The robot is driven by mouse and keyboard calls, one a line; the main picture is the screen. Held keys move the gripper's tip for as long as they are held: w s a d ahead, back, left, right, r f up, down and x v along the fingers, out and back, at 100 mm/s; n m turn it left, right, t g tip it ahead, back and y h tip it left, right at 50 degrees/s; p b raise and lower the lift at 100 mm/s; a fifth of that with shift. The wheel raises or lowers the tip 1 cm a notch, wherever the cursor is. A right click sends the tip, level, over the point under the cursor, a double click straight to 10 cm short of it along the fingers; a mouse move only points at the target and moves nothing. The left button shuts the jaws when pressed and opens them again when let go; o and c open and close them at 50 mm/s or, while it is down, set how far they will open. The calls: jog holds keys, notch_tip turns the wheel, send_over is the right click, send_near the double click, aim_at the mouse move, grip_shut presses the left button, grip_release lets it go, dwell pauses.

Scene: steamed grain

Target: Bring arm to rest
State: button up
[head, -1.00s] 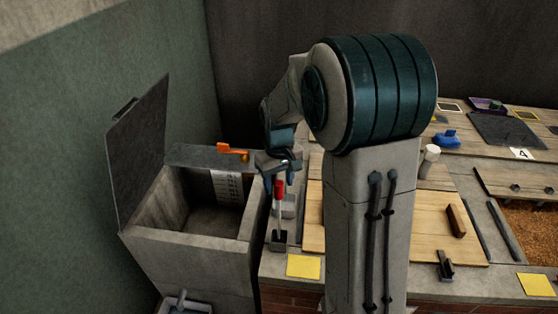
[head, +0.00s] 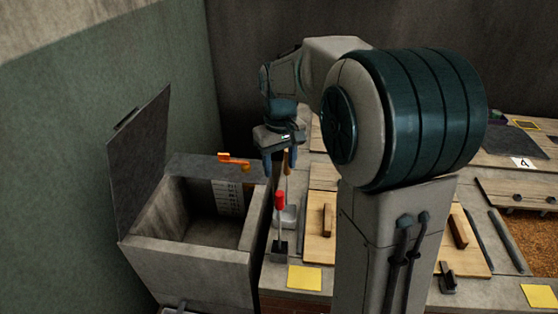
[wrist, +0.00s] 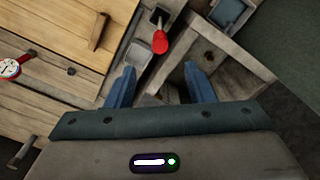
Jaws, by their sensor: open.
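My gripper (head: 277,160) hangs pointing down in the head view, above the gap between the open bin and the worktop. In the wrist view its two blue fingers (wrist: 165,85) are spread apart with nothing between them. My arm's large shoulder hides part of the worktop.
A grey bin (head: 190,258) with its lid (head: 140,155) raised stands at the left, with an orange handle (head: 234,160) on its back edge. Wooden boards (head: 318,235) and a yellow square (head: 304,278) lie on the worktop. The wall is close behind the bin.

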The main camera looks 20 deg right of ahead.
jog(key=s+f+m+t, duration=0.1)
jog(key=s+m+t, duration=0.1)
jog(key=s, duration=1.7)
jog(key=shift+s+f+m+t, duration=0.15)
jog(key=shift+s+m+t, duration=0.15)
jog(key=shift+s+t, duration=0.15)
dwell(0.6)
